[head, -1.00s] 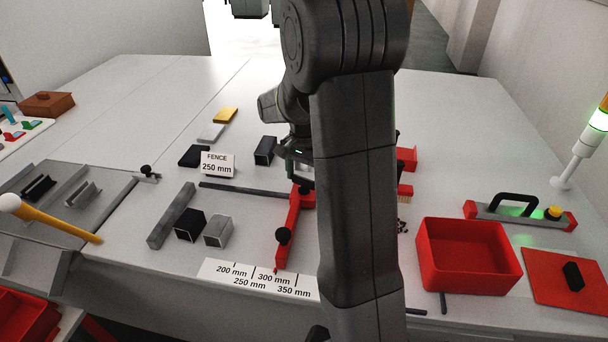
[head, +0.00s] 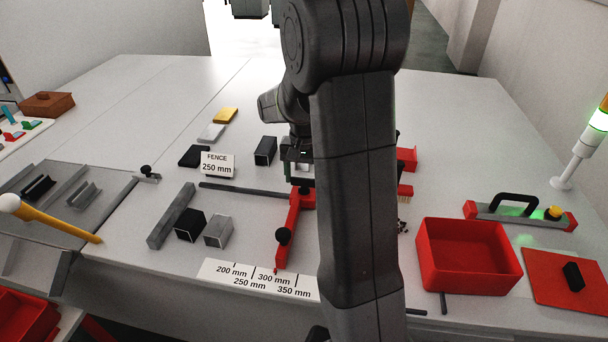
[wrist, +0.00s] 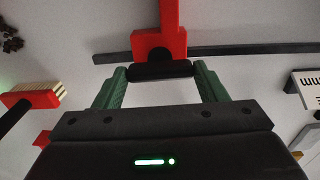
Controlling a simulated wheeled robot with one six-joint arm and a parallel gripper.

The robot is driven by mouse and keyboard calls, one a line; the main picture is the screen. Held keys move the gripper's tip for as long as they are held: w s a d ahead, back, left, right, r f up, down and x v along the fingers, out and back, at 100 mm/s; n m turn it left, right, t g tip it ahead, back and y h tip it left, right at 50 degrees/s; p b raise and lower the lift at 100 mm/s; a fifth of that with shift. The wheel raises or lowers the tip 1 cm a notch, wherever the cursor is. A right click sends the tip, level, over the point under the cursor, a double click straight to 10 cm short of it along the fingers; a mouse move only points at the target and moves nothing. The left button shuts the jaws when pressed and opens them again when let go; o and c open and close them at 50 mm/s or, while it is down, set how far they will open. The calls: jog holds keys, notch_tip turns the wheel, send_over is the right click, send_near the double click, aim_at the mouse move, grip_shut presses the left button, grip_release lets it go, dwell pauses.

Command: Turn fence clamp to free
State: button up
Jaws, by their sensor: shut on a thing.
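The red fence (head: 291,226) stands on the table across a dark rail (head: 245,190). In the wrist view the fence (wrist: 171,18) ends in a wider red block over the rail (wrist: 255,49). The fence clamp (wrist: 160,71) is a black bar at the near edge of that block. My gripper (wrist: 160,73) has its green fingers at the two ends of the bar and is shut on it. In the head view my gripper (head: 301,172) is at the fence's far end, and my arm hides part of it and the clamp.
A sign (head: 217,164) reads FENCE 250 mm. A scale plate (head: 260,279) lies at the fence's near end. Square tubes (head: 219,231) stand left of the fence. A red bin (head: 468,257) is at right. In the wrist view a red brush (wrist: 31,97) lies left of my gripper.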

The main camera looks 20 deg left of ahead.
aim_at(304, 178)
jog(key=o, duration=1)
jog(key=shift+r, duration=0.15)
notch_tip(304, 178, up, 14)
jog(key=shift+f+b, duration=0.2)
jog(key=shift+b, duration=0.15)
notch_tip(304, 178, down, 14)
jog(key=shift+r+p, duration=0.1)
jog(key=shift+p, duration=0.25)
